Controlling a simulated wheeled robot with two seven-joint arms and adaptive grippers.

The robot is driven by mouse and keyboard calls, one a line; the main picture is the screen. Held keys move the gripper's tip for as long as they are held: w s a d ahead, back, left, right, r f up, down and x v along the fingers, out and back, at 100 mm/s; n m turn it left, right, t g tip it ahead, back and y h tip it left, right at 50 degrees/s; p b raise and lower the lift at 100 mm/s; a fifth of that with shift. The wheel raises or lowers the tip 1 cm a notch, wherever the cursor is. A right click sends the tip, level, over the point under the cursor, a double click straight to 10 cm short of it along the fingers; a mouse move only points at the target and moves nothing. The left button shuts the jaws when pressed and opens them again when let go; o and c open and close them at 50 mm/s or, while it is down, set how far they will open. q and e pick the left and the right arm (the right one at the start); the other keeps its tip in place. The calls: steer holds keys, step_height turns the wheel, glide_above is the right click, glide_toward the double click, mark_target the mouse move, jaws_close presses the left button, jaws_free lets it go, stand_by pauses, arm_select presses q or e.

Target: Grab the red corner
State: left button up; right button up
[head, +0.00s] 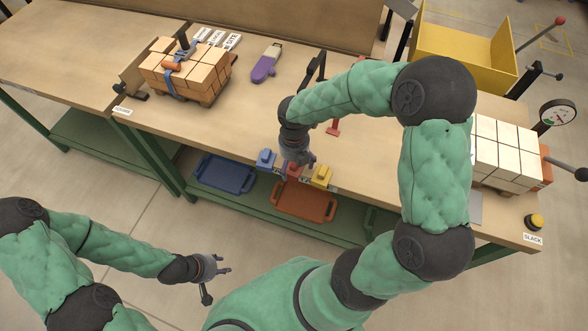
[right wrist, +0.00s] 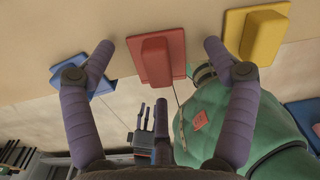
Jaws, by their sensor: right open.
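The red corner (head: 293,171), a block on a flat plate, sits at the table's front edge between a blue corner (head: 265,159) and a yellow corner (head: 321,176). My right gripper (head: 299,163) is over it in the head view and partly hides it. In the right wrist view, the red corner (right wrist: 157,56) lies between the two spread fingers (right wrist: 158,47), with gaps on both sides and no clear contact. The blue corner (right wrist: 82,65) is partly behind the left finger; the yellow corner (right wrist: 259,33) is to the right. My left gripper (head: 221,270) is open and empty, away from the table.
A blue tray (head: 197,171) and an orange tray (head: 276,208) lie on the lower shelf. A yellow bin (head: 462,62) is behind. The table's middle is mostly clear.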

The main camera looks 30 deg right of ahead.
steer(key=shift+f, duration=0.35)
steer(key=c, duration=1.2)
steer(key=shift+r, duration=0.15)
